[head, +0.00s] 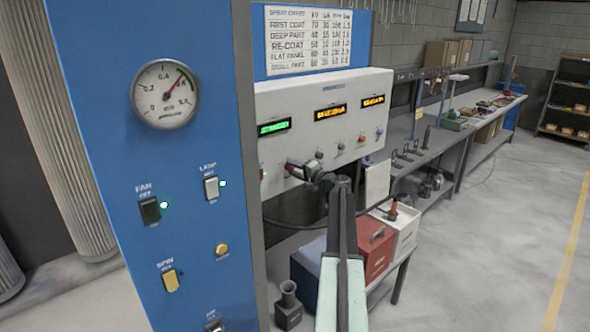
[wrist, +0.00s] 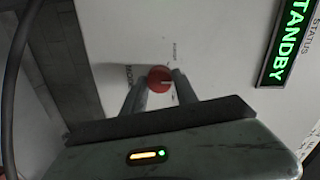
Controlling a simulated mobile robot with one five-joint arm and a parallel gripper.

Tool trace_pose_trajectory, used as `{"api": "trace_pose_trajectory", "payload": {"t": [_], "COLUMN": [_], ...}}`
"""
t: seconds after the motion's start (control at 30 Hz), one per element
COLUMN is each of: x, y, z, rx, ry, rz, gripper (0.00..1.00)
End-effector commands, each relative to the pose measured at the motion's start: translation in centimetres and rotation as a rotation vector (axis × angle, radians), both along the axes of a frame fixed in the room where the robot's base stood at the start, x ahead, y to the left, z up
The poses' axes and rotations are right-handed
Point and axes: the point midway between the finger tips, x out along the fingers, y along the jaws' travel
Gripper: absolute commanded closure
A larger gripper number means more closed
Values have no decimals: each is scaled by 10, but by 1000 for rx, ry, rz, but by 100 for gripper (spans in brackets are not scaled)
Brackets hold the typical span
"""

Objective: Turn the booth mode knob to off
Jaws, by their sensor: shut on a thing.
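A red round knob (wrist: 160,79) sits on the front of a white control unit (head: 330,95). My gripper (head: 292,167) reaches the unit's lower left, and its fingers (wrist: 157,92) close on both sides of the red knob in the wrist view. In the head view the gripper largely hides this knob. A thin pale line shows on the knob's face. The small lettering beside the knob is too blurred to read with certainty. A green display (wrist: 291,38) reads STANDBY and is labelled STATUS.
More small knobs (head: 340,146) run rightward along the unit. A blue panel (head: 110,120) with a gauge (head: 165,94) and switches stands close at left. Below the unit are a red box (head: 374,250) and a white box (head: 402,228). The floor at right is open.

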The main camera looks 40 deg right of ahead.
Motion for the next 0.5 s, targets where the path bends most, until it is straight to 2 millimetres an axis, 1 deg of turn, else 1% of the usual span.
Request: {"api": "trace_pose_trajectory", "payload": {"t": [0.37, 0.4, 0.47, 0.5], "x": [0, 0, 0, 0], "y": [1, 1, 1, 1], "z": [-1, -1, -1, -1], "rx": [-5, -5, -5, -5], "ry": [3, 4, 3, 3], "rz": [2, 3, 2, 2], "gripper": [100, 59, 43, 43]}}
